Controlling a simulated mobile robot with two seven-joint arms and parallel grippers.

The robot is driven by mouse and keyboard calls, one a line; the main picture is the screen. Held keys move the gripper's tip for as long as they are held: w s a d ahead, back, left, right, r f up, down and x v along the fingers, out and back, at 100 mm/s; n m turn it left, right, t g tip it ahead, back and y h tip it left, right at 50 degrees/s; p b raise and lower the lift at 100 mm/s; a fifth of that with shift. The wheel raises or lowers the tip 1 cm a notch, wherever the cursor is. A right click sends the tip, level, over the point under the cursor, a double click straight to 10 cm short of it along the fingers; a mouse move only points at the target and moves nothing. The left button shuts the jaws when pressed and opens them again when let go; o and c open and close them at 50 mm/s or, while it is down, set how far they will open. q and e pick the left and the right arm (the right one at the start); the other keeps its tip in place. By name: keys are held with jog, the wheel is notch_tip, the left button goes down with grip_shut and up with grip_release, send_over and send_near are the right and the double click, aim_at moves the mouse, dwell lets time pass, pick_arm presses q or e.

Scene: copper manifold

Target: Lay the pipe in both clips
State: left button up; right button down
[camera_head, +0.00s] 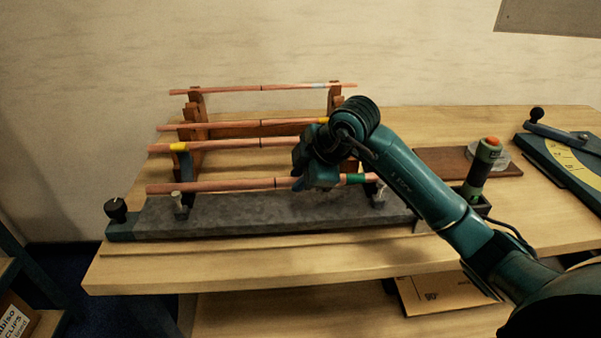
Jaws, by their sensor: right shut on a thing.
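A copper pipe with a green band (225,185) lies level, left to right, along the grey base (260,215). A dark line marks it near the middle. My right gripper (302,180) is shut on this pipe right of its middle, and hides part of it. The left clip (180,204) and the right clip (380,194) stand on the base, below the pipe's two ends. The pipe is at or just above the clip tops; I cannot tell whether it is seated in either. My left gripper is not in view.
A wooden rack (197,105) behind holds several other copper pipes, close behind my gripper. A black knob (116,208) stands at the base's left end. A green tool with an orange top (484,165) stands at right, near a brown board (440,160).

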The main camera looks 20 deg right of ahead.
jog(key=shift+f, duration=0.2)
jog(key=c, duration=0.9)
grip_release()
jog(key=shift+r+p, duration=2.8)
jog(key=shift+r, duration=0.75)
jog(key=shift+f, duration=0.1)
